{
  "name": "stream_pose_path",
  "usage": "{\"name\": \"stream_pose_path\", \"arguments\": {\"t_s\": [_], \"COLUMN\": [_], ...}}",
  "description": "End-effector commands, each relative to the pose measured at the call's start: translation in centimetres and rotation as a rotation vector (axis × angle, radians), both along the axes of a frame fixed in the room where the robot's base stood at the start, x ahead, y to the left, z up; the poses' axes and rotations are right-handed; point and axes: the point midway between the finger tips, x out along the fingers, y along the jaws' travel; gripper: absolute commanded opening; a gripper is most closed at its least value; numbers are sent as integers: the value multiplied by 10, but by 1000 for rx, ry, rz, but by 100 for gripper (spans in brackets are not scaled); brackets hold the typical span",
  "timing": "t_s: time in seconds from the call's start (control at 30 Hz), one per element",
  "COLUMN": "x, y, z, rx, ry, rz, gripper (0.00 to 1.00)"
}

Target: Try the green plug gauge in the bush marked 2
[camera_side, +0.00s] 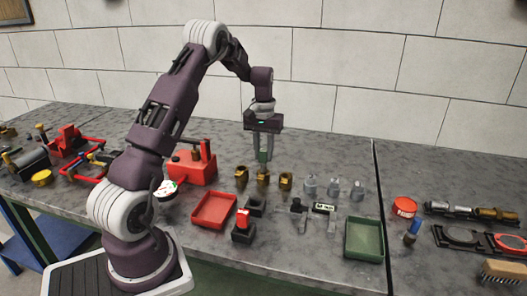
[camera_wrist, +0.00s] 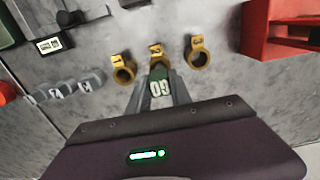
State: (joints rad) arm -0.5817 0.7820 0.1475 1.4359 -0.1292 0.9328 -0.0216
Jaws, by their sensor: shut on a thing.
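The green plug gauge (camera_side: 263,157) is held upright between the fingers of my gripper (camera_side: 263,150). In the wrist view the gauge (camera_wrist: 158,87) shows white "GO" lettering, and the fingers close on it from both sides. Three brass bushes with numbered yellow tags stand in a row. The gauge is over the middle bush (camera_side: 263,178), which also shows in the wrist view (camera_wrist: 157,57), partly hidden by the gauge. Its tag digit is too small to read surely. I cannot tell whether the gauge's lower tip is above the bore or inside it.
The outer bushes (camera_side: 241,176) (camera_side: 286,181) stand close on either side. Several grey cylinders (camera_side: 333,189) stand to the right. A red tray (camera_side: 213,209), a black stand (camera_side: 256,205) and a green tray (camera_side: 364,240) lie in front. A red pump-like unit (camera_side: 192,168) is at left.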

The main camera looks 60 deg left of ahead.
Motion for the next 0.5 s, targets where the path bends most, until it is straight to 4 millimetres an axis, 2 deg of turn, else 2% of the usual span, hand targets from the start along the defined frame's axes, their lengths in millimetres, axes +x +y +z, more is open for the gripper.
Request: {"name": "stream_pose_path", "arguments": {"t_s": [0.5], "x": [0], "y": [0], "z": [-7], "rx": [0], "ry": [-1], "rz": [0], "gripper": [0]}}
